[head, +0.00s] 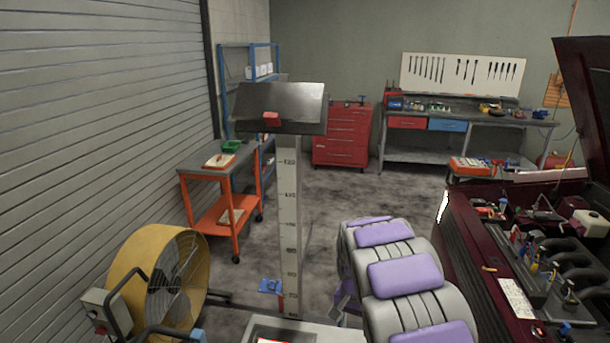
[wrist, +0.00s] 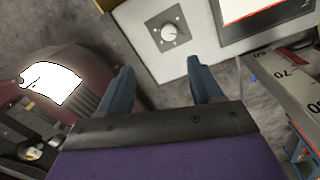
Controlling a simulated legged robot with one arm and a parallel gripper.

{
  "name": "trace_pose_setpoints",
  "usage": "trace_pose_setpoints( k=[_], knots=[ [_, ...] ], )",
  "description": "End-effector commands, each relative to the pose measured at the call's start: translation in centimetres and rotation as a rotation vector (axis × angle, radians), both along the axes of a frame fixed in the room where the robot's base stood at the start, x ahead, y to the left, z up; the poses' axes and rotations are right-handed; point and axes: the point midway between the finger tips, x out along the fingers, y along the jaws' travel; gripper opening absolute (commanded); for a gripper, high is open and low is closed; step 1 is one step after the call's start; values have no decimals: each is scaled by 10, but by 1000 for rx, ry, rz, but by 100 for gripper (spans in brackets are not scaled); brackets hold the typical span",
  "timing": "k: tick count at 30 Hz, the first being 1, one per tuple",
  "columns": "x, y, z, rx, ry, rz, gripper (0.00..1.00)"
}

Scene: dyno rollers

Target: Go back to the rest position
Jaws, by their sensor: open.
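My gripper (wrist: 160,66) shows in the wrist view with its two blue-grey fingers apart and nothing between them. Beyond the fingers is a pale grey panel with a round dial (wrist: 170,30). In the head view my grey and purple arm fills the lower middle, and the gripper's fingers are not clearly visible there. No marker of a rest position is seen.
A measuring post (head: 289,220) stands left of my arm, with a yellow fan (head: 160,278) farther left. A dark red car (head: 480,265) with its hood up is close on the right. An orange cart (head: 212,172) and red tool cabinet (head: 342,137) stand behind.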

Motion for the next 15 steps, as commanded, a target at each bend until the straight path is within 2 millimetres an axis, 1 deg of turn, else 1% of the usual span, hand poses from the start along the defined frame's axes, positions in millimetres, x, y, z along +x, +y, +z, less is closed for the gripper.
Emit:
trace_pose_setpoints(
  k=[1,2,6,8,9,11,15],
  knots=[
    [-12,-3,14,-3,1,10,65],
    [-19,-4,22,-4,2,17,65],
    [-58,-10,53,-6,19,56,65],
    [-75,-12,66,-5,23,74,65],
    [-87,-12,72,-3,30,87,65],
    [-105,-13,84,-1,35,106,65],
    [-151,-14,104,11,55,153,65]
  ],
)
